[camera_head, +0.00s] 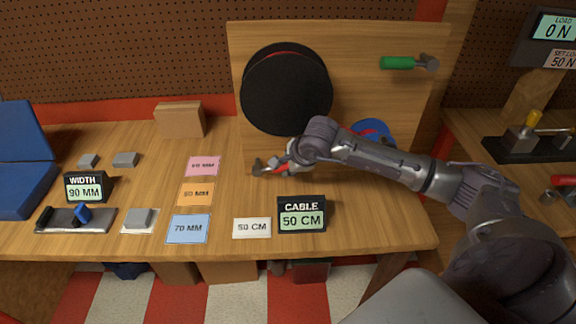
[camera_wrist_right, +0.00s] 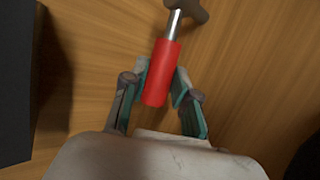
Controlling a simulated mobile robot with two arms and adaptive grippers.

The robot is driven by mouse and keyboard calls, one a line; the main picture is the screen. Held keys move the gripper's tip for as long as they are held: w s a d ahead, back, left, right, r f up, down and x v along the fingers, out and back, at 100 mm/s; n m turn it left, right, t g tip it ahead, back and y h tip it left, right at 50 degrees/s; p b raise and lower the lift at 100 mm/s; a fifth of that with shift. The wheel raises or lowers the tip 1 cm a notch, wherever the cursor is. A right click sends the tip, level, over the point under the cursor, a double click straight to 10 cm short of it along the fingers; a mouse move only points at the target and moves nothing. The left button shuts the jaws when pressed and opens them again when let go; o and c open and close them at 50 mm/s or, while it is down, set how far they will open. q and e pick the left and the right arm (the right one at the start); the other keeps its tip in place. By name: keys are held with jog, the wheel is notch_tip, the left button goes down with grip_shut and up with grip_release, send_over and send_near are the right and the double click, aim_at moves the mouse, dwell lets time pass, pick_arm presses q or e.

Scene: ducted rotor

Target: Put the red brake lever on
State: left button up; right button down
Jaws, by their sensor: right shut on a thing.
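The red brake lever has a red grip (camera_wrist_right: 163,72), a short silver shaft and a dark end piece in the right wrist view. In the head view the lever (camera_head: 281,170) is small, low at the left part of the upright wooden panel (camera_head: 345,38), its dark end to the left. My right gripper (camera_wrist_right: 161,77) is shut on the red grip, with a finger on either side; it also shows in the head view (camera_head: 284,166). I cannot tell how the dark end meets the wood. My left gripper is not in view.
A large black disc (camera_head: 286,90) and a green-handled lever (camera_head: 398,63) are on the panel. A blue round part (camera_head: 374,130) is partly behind my right arm. A CABLE display (camera_head: 301,215) stands in front. Cards and grey blocks lie to the left.

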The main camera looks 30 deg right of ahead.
jog(key=c, duration=0.9)
grip_release()
jog(key=shift+s+r, duration=0.1)
jog(key=v, duration=1.1)
jog(key=shift+s+r, duration=0.25)
jog(key=shift+r, duration=0.05)
